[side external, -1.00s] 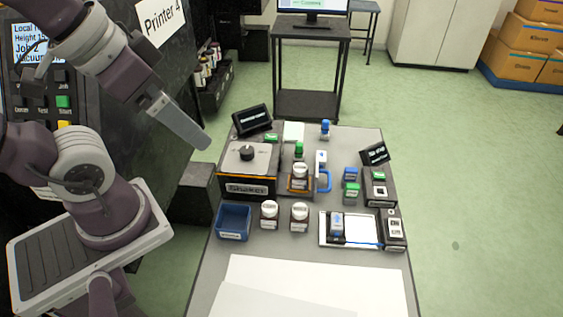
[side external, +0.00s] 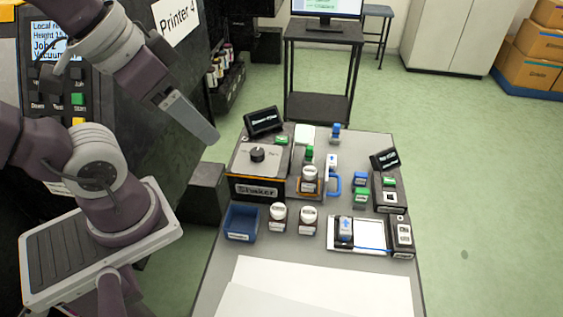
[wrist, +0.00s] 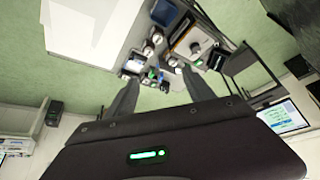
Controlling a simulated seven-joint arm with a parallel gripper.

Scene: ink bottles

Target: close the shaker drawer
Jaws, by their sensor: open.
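The shaker (side external: 258,163) is a grey box with a black knob on top and a "Shaker" label on its dark front. Its drawer, a small orange-edged tray (side external: 300,193) with a blue handle (side external: 334,184), stands out to the shaker's right. A brown bottle with a white cap (side external: 310,178) is at the tray.
A blue bin (side external: 241,223) and two white-capped bottles (side external: 278,217) stand in front of the shaker. A dark display (side external: 263,121) stands behind it. A white tray (side external: 371,235) with a blue-labelled item is at right. White sheets (side external: 320,287) cover the near table.

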